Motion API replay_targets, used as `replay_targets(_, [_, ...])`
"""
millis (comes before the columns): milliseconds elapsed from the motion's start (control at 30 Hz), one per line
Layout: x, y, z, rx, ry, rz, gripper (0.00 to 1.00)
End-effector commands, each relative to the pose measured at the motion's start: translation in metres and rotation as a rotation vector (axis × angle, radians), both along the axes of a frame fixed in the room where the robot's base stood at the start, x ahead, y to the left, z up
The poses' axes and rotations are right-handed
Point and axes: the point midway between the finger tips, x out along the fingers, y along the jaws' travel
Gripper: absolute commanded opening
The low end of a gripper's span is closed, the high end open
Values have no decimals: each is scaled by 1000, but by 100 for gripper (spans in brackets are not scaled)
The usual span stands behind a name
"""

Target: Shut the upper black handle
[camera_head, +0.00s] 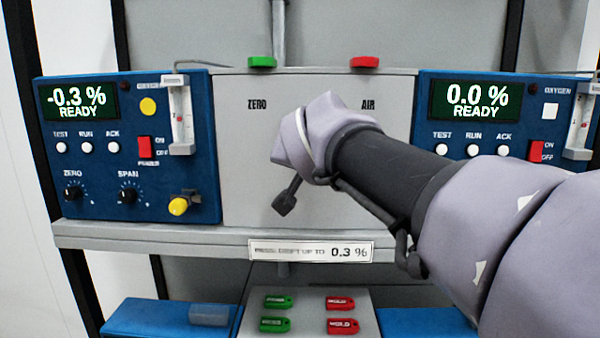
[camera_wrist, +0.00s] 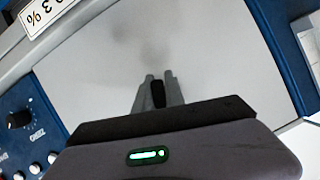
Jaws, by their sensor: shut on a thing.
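In the wrist view my gripper (camera_wrist: 158,96) has its two grey fingers close together in front of the pale grey panel. A small black piece, which looks like the black handle (camera_wrist: 157,90), sits between them, and the gripper is shut on it. In the head view my arm covers the fingers and the middle of the grey panel (camera_head: 245,150), marked ZERO and AIR, so the upper handle's position cannot be told there. A dark paddle shape on a thin stem (camera_head: 285,200) shows below my wrist; I cannot tell whether it is part of my arm.
Blue analysers stand left (camera_head: 100,165) and right (camera_head: 430,105) of the panel, with knobs and switches. A green handle (camera_head: 262,62) and a red handle (camera_head: 365,62) are on top. Below the ledge (camera_head: 150,236), a grey board (camera_head: 308,302) holds green and red tags.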

Motion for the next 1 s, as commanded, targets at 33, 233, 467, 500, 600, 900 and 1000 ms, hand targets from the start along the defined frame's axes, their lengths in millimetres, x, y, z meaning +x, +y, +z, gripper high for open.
replay_targets(33, [0,-1,-2,-31,1,0,0])
replay_targets(233, [0,-8,-2,-164,4,1,0])
replay_targets(467, [0,-13,-2,-259,9,0,0])
replay_targets(500, [-1,-14,-2,-269,9,0,0])
replay_targets(600, [0,-15,-2,-292,9,1,0])
replay_targets(900, [-1,-16,-1,-306,10,-1,0])
replay_targets(1000, [-1,-16,-1,-306,10,-1,0])
